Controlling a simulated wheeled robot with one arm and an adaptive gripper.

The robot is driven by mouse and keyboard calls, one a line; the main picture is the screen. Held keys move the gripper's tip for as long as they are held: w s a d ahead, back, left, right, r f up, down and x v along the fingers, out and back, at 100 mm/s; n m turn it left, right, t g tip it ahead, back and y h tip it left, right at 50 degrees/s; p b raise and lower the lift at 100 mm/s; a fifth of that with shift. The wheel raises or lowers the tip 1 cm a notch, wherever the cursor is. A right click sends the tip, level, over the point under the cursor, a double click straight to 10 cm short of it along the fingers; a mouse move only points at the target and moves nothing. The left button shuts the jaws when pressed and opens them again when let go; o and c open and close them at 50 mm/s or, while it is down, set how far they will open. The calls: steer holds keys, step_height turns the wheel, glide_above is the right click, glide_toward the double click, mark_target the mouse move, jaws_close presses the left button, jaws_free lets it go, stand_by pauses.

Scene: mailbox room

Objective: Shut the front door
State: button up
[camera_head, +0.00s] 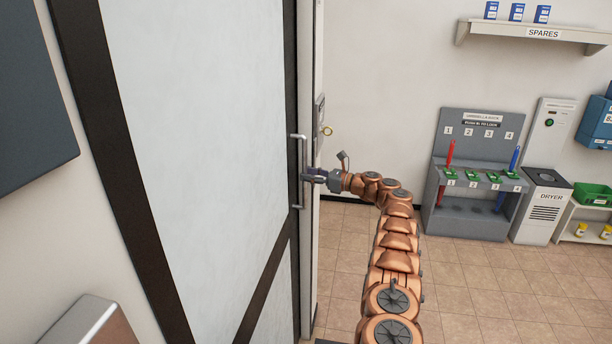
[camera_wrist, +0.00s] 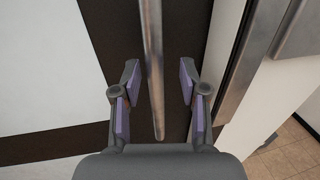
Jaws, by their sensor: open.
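The front door (camera_head: 205,120) is a pale panel with dark edge strips, filling the left of the head view. Its dark strip (camera_wrist: 115,40) also shows in the wrist view. A vertical metal bar handle (camera_head: 303,172) is on its right edge strip. My gripper (camera_head: 308,176) is at the handle's middle, reaching in from the right. In the wrist view my gripper (camera_wrist: 158,85) is open, with the handle bar (camera_wrist: 153,60) between its two fingers, nearer the left one. I see a gap on each side of the bar. Whether the door is fully closed against its frame is not clear.
A door frame (camera_head: 318,80) with a lock plate and brass knob (camera_head: 327,131) stands right of the handle. An umbrella rack (camera_head: 478,135), a dryer (camera_head: 541,207) and a spares shelf (camera_head: 540,33) line the far wall. The tiled floor (camera_head: 480,290) is clear.

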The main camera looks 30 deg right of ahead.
steer(key=v, duration=1)
steer(key=shift+s, duration=0.1)
stand_by(0.3)
